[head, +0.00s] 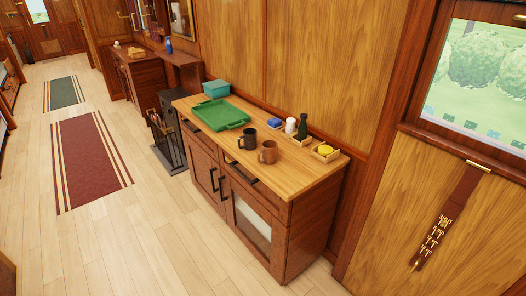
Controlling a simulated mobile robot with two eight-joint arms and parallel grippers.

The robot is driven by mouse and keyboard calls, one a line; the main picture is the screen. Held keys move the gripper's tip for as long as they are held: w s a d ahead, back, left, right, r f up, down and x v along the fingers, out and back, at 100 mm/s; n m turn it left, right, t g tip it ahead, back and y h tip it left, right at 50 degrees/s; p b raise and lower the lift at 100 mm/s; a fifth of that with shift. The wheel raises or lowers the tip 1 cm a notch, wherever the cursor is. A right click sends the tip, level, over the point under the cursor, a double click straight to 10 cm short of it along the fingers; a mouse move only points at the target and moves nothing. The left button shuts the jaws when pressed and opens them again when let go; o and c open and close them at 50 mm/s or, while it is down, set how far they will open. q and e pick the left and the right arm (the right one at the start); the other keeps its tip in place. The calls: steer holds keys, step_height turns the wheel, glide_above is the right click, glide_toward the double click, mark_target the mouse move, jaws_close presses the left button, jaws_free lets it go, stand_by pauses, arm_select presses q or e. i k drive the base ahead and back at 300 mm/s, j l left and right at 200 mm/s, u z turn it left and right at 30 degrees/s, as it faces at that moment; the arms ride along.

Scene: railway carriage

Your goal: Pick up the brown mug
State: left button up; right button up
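The brown mug (268,152) stands upright on the wooden counter top of a cabinet (222,146), near its front edge. A black mug (248,139) stands just left of it and a little farther back. Neither of my grippers shows in the head view, so whether they are open or shut is hidden.
A green tray (216,116) and a teal box (217,88) are on the counter's left part. Open floor (150,235) lies in front.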

mark_target(270, 147)
steer(key=i+j+u, duration=0.25)
steer(key=i, duration=0.4)
steer(key=i+j+u, duration=0.1)
steer(key=i+u, duration=0.15)
steer(key=i, duration=0.4)
